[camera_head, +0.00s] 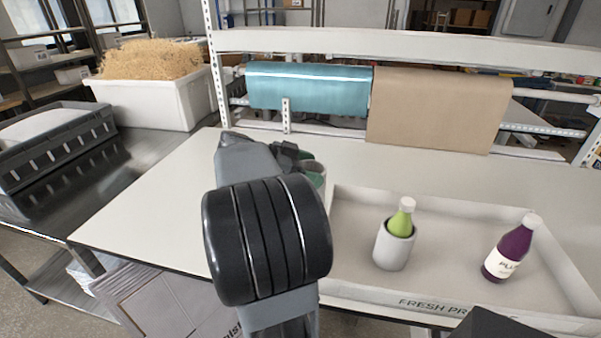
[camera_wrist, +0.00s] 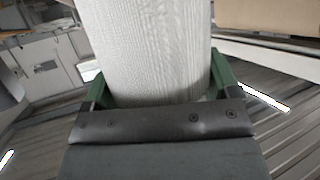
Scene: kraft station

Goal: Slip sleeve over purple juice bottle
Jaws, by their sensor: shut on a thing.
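A purple juice bottle (camera_head: 510,248) with a white cap and a label stands, looking slightly tilted, at the right of the white tray (camera_head: 350,200) in the head view. My gripper (camera_wrist: 160,92) is shut on a white ribbed sleeve (camera_wrist: 150,45), its green fingers on either side. In the head view the sleeve (camera_head: 316,172) is mostly hidden behind my arm, left of the tray and apart from the purple bottle. A green bottle (camera_head: 402,222) stands in the tray with another white sleeve (camera_head: 392,246) around its lower part.
The tray's low walls surround both bottles, with free floor between them. Teal (camera_head: 308,88) and brown (camera_head: 440,105) paper rolls hang at the back. A white bin (camera_head: 150,103) of straw-like filling and a grey crate (camera_head: 60,150) stand left. The left tabletop (camera_head: 150,215) is clear.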

